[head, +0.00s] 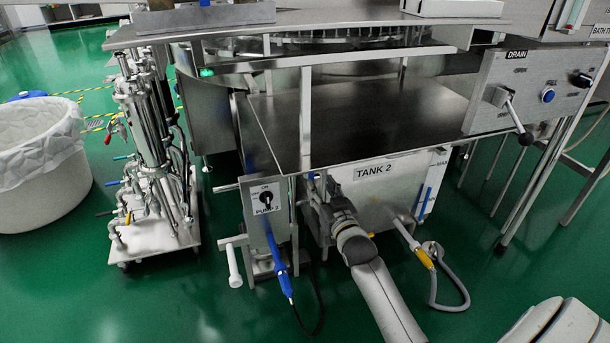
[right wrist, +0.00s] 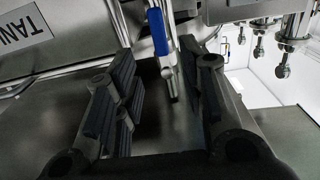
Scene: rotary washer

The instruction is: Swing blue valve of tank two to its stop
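The steel tank (head: 352,202) labelled TANK 2 stands under the bench in the middle of the head view. A long blue handle (head: 277,262) hangs at its left, below the PUMP 2 switch; another blue bar (head: 422,203) is at the tank's right side. My right gripper (head: 318,190) is at the tank's left front, partly hidden by its own wrist. In the right wrist view its fingers (right wrist: 160,100) stand apart with nothing between them. A blue handle (right wrist: 158,30) shows beyond the fingertips; I cannot tell for certain which one it is. My left gripper is out of sight.
A steel tray (head: 385,110) overhangs the tank, and an upright post (head: 306,115) stands close to my right gripper. A pipe cart (head: 150,170) and a lined white bin (head: 40,150) are at the left. A grey hose (head: 455,290) with a yellow handle (head: 424,259) is at the right.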

